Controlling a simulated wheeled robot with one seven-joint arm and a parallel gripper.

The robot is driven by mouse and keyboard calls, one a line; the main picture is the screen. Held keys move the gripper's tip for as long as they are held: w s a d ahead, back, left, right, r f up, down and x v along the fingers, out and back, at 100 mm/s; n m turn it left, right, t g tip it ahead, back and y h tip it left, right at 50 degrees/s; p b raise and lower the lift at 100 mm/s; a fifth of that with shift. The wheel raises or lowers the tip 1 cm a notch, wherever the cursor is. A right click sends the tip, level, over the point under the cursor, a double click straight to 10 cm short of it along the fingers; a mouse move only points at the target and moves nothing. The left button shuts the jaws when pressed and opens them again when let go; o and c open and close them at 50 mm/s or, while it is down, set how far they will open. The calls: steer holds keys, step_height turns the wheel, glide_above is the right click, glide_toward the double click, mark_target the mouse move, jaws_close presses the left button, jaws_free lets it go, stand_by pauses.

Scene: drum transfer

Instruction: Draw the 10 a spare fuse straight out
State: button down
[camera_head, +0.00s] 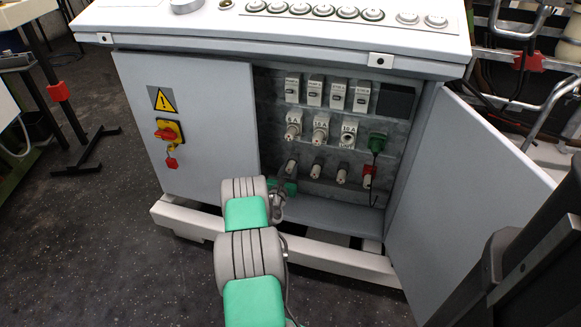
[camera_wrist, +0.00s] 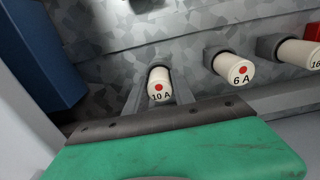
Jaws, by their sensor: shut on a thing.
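The 10 A spare fuse (camera_wrist: 159,86) is a cream cylinder with a red dot and a "10 A" label on its end, at the left end of the spare row in the wrist view. In the head view its pale body (camera_head: 291,165) shows just above my gripper (camera_head: 287,176). My gripper in the wrist view (camera_wrist: 158,97) has one finger on each side of the fuse and is shut on it. The fuse's rear end points to the holder behind it; whether it is still seated there I cannot tell.
A 6 A fuse (camera_wrist: 233,70) and a 16-marked fuse (camera_wrist: 301,53) sit to the right in the same row. The open cabinet door (camera_head: 480,190) stands at the right; the closed door (camera_head: 200,130) is at the left.

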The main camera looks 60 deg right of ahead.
mark_target(289, 171)
steer(key=shift+a, duration=0.1)
steer(key=shift+s+a+p, duration=0.25)
steer(key=shift+a+p, duration=0.1)
steer(key=shift+a, duration=1.1)
steer(key=shift+s+a+p, duration=0.2)
steer(key=shift+a+p, duration=0.1)
steer(key=shift+a, duration=1.1)
steer(key=shift+d, duration=0.4)
steer(key=shift+a, duration=0.1)
steer(key=shift+s+a, duration=0.2)
steer(key=shift+a, duration=1)
steer(key=shift+s+a, duration=0.15)
steer(key=shift+a, duration=1.05)
